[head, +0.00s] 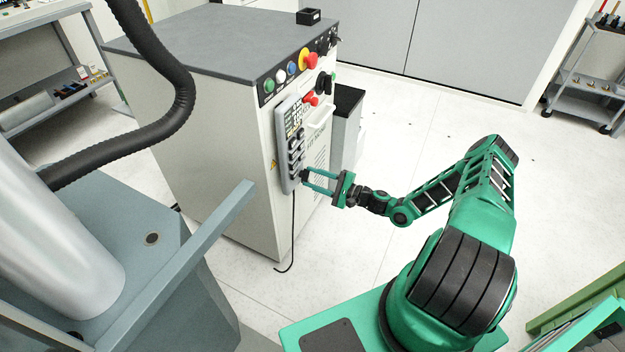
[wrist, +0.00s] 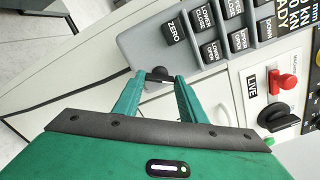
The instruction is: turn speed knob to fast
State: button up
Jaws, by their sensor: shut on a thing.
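A grey control pendant (head: 284,128) with rows of dark buttons is on the front of the white cabinet. It also shows in the wrist view (wrist: 140,45), with buttons labelled ZERO, LOWER CLOSE and others. A small black knob (wrist: 158,73) sits at the pendant's lower edge. My gripper (wrist: 157,84) is shut on this knob, one green finger on each side. In the head view my gripper (head: 306,181) reaches the pendant's lower end from the right. The fingertips partly hide the knob, and I cannot read its pointer or any speed marks.
The cabinet (head: 215,120) also carries a red emergency button (head: 308,58), coloured buttons and a black rotary switch (wrist: 276,117) beside a red knob (wrist: 282,84). A black cable (head: 293,235) hangs below the pendant. The floor (head: 400,120) to the right is mostly clear.

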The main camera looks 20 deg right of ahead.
jog(key=shift+d+f+m, duration=0.15)
jog(key=shift+m, duration=0.45)
jog(key=shift+d+f+m, duration=0.1)
jog(key=shift+m, duration=0.5)
jog(key=o, duration=1.1)
jog(key=shift+c, duration=0.2)
jog(key=shift+a+r, duration=0.1)
jog(key=v, duration=1)
jog(key=shift+s+d, duration=0.25)
jog(key=shift+d, duration=0.05)
jog(key=shift+a, duration=0.1)
